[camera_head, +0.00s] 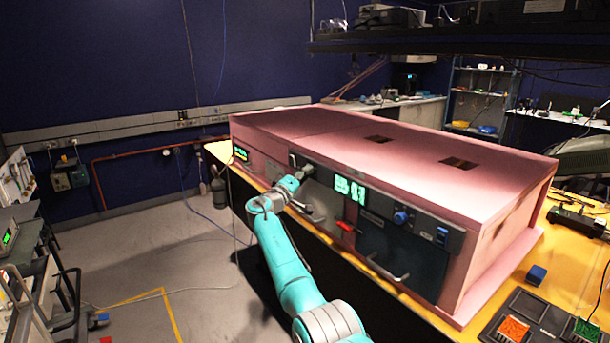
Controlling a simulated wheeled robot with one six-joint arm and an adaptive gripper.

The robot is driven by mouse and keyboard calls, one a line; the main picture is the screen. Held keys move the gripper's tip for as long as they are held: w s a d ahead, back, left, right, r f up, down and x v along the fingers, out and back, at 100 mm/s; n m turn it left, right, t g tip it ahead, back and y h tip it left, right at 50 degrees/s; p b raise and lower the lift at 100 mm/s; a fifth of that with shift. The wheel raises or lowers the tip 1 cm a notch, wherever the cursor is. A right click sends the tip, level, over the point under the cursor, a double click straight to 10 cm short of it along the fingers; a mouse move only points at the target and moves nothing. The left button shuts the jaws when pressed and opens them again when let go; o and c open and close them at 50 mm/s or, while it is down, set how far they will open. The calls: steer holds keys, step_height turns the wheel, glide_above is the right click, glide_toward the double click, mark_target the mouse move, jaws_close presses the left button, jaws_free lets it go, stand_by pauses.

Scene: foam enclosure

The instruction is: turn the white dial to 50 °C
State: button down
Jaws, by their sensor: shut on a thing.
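My teal arm reaches to the front of the pink foam enclosure (385,150). My gripper (308,171) is at the upper part of the dark front panel left of the green displays, shut on what appears to be the white dial. The dial itself is hidden behind the gripper, so its marks and angle cannot be read. Two small green displays (349,189) are lit just right of my gripper; their digits are too small to read surely.
A blue knob (401,217) and a door handle (388,270) are on the right-hand front panel. Another green display (240,153) is at the left end. The floor at left is mostly open.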

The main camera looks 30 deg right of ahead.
steer(key=shift+f+m, duration=0.1)
steer(key=shift+m, duration=0.5)
steer(key=c, duration=0.9)
jaws_free()
steer(key=v, duration=1.2)
steer(key=shift+w, duration=0.1)
steer(key=shift+f, duration=0.15)
